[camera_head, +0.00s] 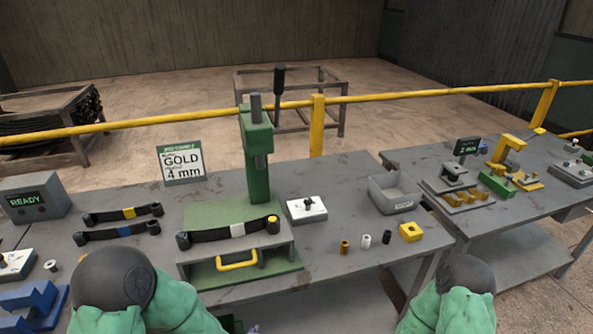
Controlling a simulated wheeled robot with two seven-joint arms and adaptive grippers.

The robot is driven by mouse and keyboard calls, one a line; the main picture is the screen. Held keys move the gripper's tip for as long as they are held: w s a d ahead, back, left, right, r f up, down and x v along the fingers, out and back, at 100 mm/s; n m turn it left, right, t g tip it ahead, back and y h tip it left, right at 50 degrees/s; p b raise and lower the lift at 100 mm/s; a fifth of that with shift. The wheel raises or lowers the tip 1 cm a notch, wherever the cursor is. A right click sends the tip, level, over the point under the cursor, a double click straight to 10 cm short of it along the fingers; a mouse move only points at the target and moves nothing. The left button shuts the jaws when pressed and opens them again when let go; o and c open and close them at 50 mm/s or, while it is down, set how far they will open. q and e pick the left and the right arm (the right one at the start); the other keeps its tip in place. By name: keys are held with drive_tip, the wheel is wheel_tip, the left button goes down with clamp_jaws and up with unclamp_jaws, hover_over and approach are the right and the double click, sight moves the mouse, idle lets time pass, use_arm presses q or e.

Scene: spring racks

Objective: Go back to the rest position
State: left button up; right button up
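My two green arms with dark round joints show at the bottom edge, one left of centre and one right of centre. Neither gripper's fingers can be made out in the head view. A green press (257,165) stands on the grey workbench (330,270). A dark leaf spring (210,235) with a white band and a yellow end lies across the press's green base. Two more dark springs lie to the left, one with a yellow band (105,215) and one with a blue band (100,234). A sign reading GOLD 4 mm (182,162) stands behind them.
A READY box (35,200) and a blue fixture (35,298) are at left. A white block (306,209), grey bin (395,193), small bushings (366,241) and yellow block (411,231) are right of the press. A second bench (510,225) stands at right. A yellow rail (400,95) runs behind.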

use_arm(q)
drive_tip(key=s+f+m+g+h, duration=0.3)
drive_tip(key=s+f+m+g, duration=0.5)
drive_tip(key=s+f, duration=0.6)
drive_tip(key=shift+s+d+f, duration=0.25)
drive_tip(key=shift+d+f, duration=0.1)
drive_tip(key=shift+f, duration=0.45)
